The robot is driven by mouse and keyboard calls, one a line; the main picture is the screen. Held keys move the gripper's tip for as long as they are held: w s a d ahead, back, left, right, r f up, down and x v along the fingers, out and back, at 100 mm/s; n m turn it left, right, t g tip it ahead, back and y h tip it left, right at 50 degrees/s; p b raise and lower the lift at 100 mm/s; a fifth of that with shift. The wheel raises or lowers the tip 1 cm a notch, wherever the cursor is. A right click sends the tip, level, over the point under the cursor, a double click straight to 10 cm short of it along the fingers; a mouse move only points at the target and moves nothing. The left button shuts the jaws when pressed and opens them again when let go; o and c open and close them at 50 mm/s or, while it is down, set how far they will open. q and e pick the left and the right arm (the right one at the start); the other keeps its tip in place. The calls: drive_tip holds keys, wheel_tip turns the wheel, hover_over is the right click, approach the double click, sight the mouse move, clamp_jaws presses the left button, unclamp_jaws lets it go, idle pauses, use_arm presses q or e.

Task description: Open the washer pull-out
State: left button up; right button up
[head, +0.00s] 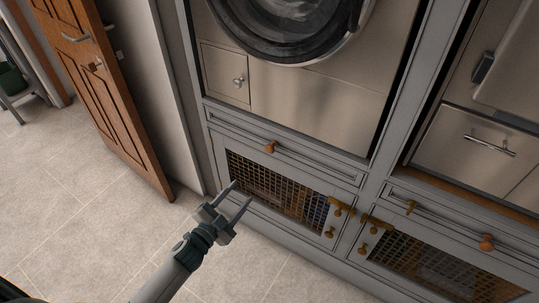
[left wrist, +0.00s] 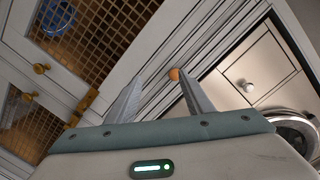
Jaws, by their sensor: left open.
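The washer pull-out (head: 310,162) is a narrow grey panel below the washer (head: 290,25), and it looks shut, flush with the cabinet face. Its round copper-orange knob (head: 271,147) sticks out from the front. My left gripper (head: 243,190) is open and empty, in front of the mesh door, below and left of the knob in the head view. In the left wrist view the knob (left wrist: 174,74) shows beyond the fingertips (left wrist: 162,74), close to the right finger, with no contact visible. My right gripper is not in view.
Mesh-fronted cabinet doors (head: 285,192) with brass latches (head: 340,207) lie below the pull-out. A second narrow panel with an orange knob (head: 486,242) is at right. A wooden door (head: 110,85) stands at left. The tiled floor (head: 80,190) is clear.

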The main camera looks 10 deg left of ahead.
sight(269, 151)
use_arm(q)
drive_tip(key=shift+m+t+h, duration=0.5)
drive_tip(key=shift+m, duration=0.2)
drive_tip(key=r, duration=0.3)
drive_tip(key=w+r, duration=0.1)
drive_tip(key=r, duration=0.1)
drive_tip(key=shift+d, duration=0.3)
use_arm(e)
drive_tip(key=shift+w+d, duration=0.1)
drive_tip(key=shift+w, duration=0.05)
use_arm(q)
drive_tip(key=shift+w, duration=0.1)
drive_tip(key=x, duration=1.6)
drive_tip(key=shift+p, duration=0.4)
drive_tip(key=shift+w+d+f, duration=0.1)
drive_tip(key=shift+w+d, duration=0.1)
drive_tip(key=shift+w, duration=0.35)
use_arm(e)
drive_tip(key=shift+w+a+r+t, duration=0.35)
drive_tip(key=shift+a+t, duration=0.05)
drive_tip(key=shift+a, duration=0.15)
use_arm(q)
drive_tip(key=shift+s, duration=0.1)
clamp_jaws()
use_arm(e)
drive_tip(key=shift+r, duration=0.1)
